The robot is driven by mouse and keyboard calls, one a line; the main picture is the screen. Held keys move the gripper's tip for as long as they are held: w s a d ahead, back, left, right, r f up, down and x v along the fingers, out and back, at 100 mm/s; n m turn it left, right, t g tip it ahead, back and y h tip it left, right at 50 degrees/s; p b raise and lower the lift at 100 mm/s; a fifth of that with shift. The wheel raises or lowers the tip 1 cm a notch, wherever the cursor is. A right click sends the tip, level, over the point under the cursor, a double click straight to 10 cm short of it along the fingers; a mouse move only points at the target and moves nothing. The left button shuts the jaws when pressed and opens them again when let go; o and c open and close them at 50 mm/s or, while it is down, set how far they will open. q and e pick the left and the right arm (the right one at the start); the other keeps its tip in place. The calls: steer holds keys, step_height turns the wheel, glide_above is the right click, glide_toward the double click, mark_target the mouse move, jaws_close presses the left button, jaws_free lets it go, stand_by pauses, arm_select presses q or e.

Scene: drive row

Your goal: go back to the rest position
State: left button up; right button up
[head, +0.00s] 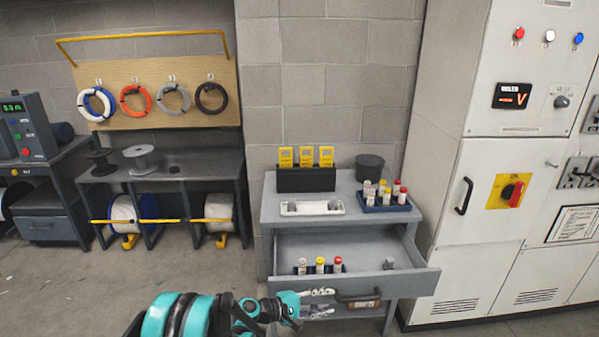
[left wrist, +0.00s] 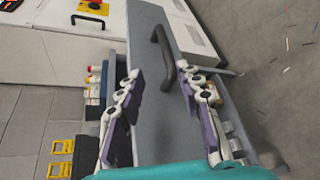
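My left gripper (head: 320,303) is in front of the open drawer (head: 420,280) of the grey cabinet (head: 268,212), left of its dark handle (head: 358,296). In the left wrist view the two fingers (left wrist: 158,76) are spread apart with nothing between them. The drawer front and the handle (left wrist: 160,42) lie beyond the fingertips; the fingers are not around the handle. I cannot tell the exact gap to the drawer front. My right gripper is in neither view.
The drawer holds several capped cylinders (head: 320,265) and a small grey piece (head: 389,263). On the cabinet top are a blue tray (head: 386,208) of cylinders, a dark cup (head: 369,167), a white tray (head: 312,208) and a black holder (head: 306,179). Open floor (head: 190,275) lies left.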

arm_select(q)
steer(key=s+a+r+m+y, duration=0.3)
steer(key=s+a+r+y, duration=0.25)
steer(key=s+a, duration=0.35)
steer(key=s+a+r+m+y, duration=0.4)
steer(key=s+a+r, duration=0.3)
steer(key=s+a, duration=0.1)
steer(key=s+a+m+t+y, duration=0.1)
steer(key=s+a+m+y, duration=0.2)
steer(key=s+a, duration=0.6)
steer(key=shift+s+a+f+y, duration=0.35)
steer(key=shift+s+y, duration=0.1)
steer(key=shift+s, duration=0.7)
